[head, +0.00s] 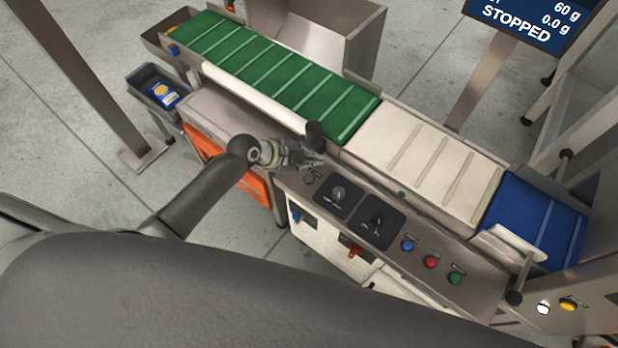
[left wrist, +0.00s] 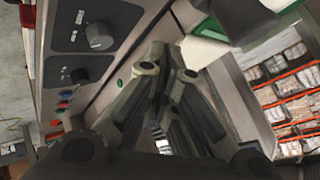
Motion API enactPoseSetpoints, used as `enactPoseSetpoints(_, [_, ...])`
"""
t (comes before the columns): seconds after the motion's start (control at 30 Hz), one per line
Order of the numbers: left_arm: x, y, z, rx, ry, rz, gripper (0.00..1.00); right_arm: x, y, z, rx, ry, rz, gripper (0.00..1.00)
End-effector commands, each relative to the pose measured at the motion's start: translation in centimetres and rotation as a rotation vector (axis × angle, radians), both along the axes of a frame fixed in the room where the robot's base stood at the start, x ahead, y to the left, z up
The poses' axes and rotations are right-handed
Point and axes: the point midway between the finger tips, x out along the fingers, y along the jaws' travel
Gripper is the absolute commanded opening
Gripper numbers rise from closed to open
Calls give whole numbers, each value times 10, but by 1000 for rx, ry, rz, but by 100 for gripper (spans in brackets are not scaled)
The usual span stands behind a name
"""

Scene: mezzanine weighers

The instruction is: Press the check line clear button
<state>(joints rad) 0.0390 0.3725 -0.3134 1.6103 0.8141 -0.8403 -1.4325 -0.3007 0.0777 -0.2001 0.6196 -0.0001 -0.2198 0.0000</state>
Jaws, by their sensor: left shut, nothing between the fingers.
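The control panel carries a blue button (head: 408,244), a red button (head: 430,262) and a green button (head: 455,278) in a row. A white button (head: 543,308) and a yellow button (head: 568,304) sit on a separate panel at the right. The labels are too small to read, so I cannot tell which is the check line clear button. My left gripper (head: 318,161) is shut and empty above the panel's left end, near a small grey round control (head: 308,178). Its closed fingers also show in the left wrist view (left wrist: 162,60). My right gripper is not seen.
Two dark knobs (head: 338,193) sit between the left gripper and the coloured buttons. Green (head: 280,75), white (head: 425,150) and blue (head: 540,215) belts run behind the panel. A screen (head: 530,22) reads STOPPED. A post (head: 515,298) stands near the panel's right end.

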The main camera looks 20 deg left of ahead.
Motion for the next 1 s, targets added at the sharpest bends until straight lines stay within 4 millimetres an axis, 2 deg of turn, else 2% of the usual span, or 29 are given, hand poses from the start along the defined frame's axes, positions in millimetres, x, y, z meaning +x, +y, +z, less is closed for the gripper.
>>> enactPoseSetpoints(0.03, [0, -1, -9, -2, 2, 0, 0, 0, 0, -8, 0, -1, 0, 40])
enactPoseSetpoints(0.5, [0, 0, -73, 2, 1, -1, 0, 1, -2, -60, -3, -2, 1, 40])
enactPoseSetpoints(0.67, [0, 0, -79, 0, -1, 1, 0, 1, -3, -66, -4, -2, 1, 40])
enactPoseSetpoints(1.0, [0, 0, -78, 0, 0, 0, 0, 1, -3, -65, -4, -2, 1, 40])
